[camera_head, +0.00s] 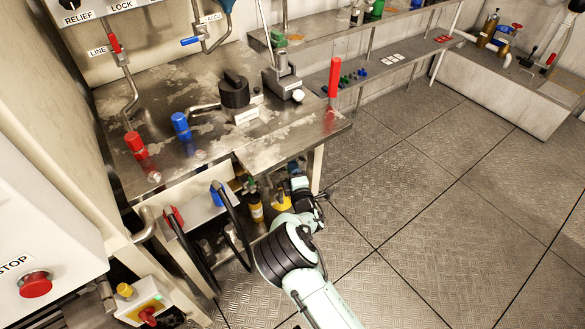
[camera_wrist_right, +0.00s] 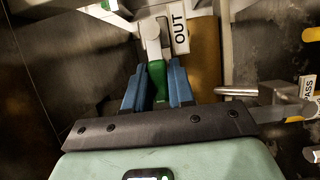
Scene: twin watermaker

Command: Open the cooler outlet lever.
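In the right wrist view a green lever handle (camera_wrist_right: 157,80) lies between the two blue fingers of my right gripper (camera_wrist_right: 158,88). The fingers are close together, one along each side of the handle, and look shut on it. A pale metal fitting (camera_wrist_right: 154,38) is at the handle's far end, beside a white label (camera_wrist_right: 180,30) reading "OUT". In the head view my right gripper (camera_head: 303,188) is low, by the right end of the metal bench; the handle cannot be made out there. My left gripper is not in view.
The metal bench (camera_head: 200,92) with red, blue and black handles overhangs the space by my right gripper. Black hoses (camera_head: 237,225) hang to its left. A "PASS" label (camera_wrist_right: 306,88) and a metal rod (camera_wrist_right: 236,92) are right of the fingers. Open floor (camera_head: 450,220) lies to the right.

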